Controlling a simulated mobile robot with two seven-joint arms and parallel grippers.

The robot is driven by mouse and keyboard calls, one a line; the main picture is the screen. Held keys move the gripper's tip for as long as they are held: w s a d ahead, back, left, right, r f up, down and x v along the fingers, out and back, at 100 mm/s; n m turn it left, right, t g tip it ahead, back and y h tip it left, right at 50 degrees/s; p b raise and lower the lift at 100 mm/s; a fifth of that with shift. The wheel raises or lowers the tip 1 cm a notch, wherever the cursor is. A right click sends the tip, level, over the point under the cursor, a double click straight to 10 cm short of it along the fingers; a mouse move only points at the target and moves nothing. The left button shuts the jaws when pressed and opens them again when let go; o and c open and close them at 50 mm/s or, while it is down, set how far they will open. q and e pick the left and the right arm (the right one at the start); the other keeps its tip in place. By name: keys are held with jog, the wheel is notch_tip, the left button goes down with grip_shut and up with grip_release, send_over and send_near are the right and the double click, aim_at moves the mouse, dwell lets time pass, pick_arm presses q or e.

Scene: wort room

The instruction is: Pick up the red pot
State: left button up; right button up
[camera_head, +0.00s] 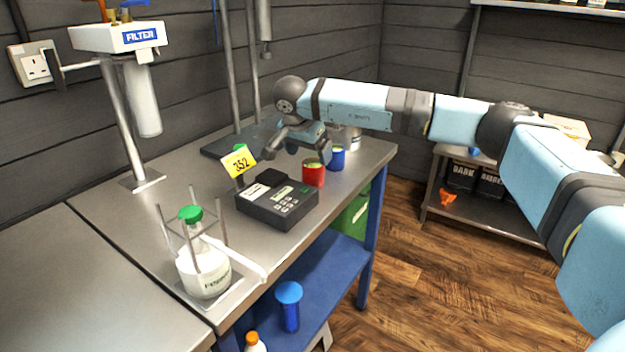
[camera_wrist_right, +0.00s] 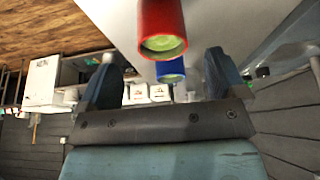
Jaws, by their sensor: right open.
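The red pot (camera_head: 313,173) stands upright on the metal bench near its right edge, next to a black device. In the right wrist view the red pot (camera_wrist_right: 163,27) shows at the top centre with a green top, beyond the fingers and roughly midway between them. My right gripper (camera_head: 296,146) is above and just left of the red pot, apart from it. Its fingers (camera_wrist_right: 165,78) are open with nothing between them. My left gripper is not in view.
A blue pot (camera_head: 337,158) stands close behind the red pot. A black device with a keypad (camera_head: 278,200) and a yellow tag (camera_head: 239,161) are to the left. A green-capped flask (camera_head: 203,265) stands nearer.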

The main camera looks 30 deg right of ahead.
aim_at(315, 170)
jog(key=b+x, duration=0.1)
jog(key=x, duration=0.6)
jog(key=shift+w+d+f, duration=0.1)
jog(key=shift+w+f, duration=0.05)
jog(key=shift+f, duration=0.15)
jog(key=shift+r, duration=0.1)
jog(key=c, duration=1.1)
